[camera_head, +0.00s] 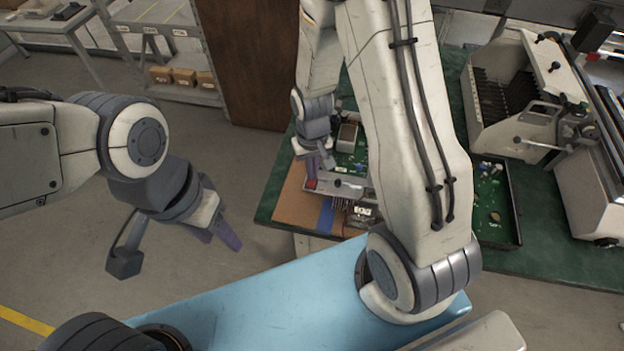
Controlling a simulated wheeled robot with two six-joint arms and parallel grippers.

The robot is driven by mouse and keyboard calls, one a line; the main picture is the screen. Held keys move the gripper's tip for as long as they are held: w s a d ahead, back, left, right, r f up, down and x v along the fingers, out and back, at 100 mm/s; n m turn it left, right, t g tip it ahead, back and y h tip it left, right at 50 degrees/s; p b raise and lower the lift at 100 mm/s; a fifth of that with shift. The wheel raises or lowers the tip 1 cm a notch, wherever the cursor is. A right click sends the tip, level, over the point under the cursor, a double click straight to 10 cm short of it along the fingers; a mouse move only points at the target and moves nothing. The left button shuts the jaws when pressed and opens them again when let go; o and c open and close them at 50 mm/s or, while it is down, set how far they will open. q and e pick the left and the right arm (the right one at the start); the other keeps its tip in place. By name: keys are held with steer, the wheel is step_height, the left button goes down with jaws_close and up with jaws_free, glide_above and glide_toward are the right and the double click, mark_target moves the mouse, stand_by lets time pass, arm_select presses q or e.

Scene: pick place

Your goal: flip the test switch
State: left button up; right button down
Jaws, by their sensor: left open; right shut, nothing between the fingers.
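A small test device (345,187) with a pale metal top sits on the green table, partly hidden behind my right arm. A small red part (311,183), which looks like the switch, shows at its left end. My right gripper (318,166) is shut and empty, pointing down just above the red part. I cannot tell whether the fingers touch it, nor which way the switch is set. My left gripper (222,236) is open and empty, with purplish fingers. It hangs over the floor, left of the table and well away from the device.
A green circuit board (346,160) lies behind the device. A brown pad (300,208) lies at the table's front left corner. A black tray (498,232) with small parts and a large pale machine (513,95) stand to the right. A brown panel (250,60) rises behind.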

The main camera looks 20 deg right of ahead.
step_height(320, 180, up, 7)
steer(key=p, duration=0.5)
steer(key=shift+f, duration=0.2)
stand_by(0.3)
steer(key=s+a+r+n, duration=0.4)
steer(key=s+a+r, duration=0.3)
steer(key=a+r, duration=0.4)
steer(key=s+a+r+n+y, duration=0.1)
steer(key=s+r+n, duration=0.3)
steer(key=s+r, duration=0.3)
steer(key=s, duration=0.4)
steer(key=shift+a+r, duration=0.15)
steer(key=shift+r, duration=0.05)
